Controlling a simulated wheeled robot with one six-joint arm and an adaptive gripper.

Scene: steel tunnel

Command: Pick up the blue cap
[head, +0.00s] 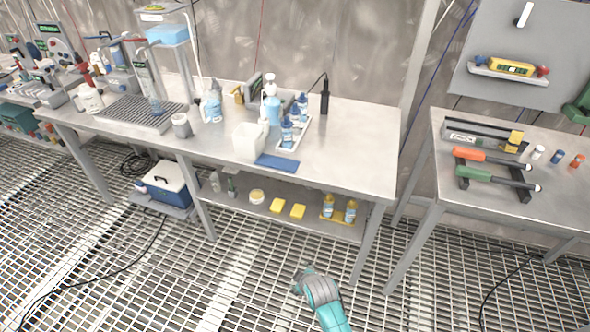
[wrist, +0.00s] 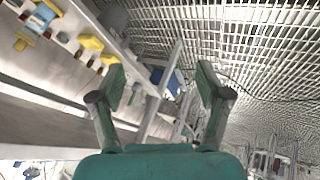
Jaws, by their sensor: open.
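A small blue piece (head: 557,156) stands on the right table between a white piece (head: 538,152) and an orange piece (head: 577,161). It is too small to tell for sure that it is a cap. Several bottles with blue tops (head: 287,131) stand in a white tray on the middle table. My gripper (head: 303,275) is over the grated floor in front of the middle table, well away from the blue piece. In the wrist view my gripper (wrist: 160,85) is open, with nothing between its fingers. The blue piece does not clearly show there.
The middle table (head: 350,160) has a lower shelf (head: 310,222) with yellow blocks and bottles. The right table (head: 450,210) also holds orange and green-handled tools (head: 484,157) on a dark rack. Grated floor (head: 440,295) is open between me and the tables.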

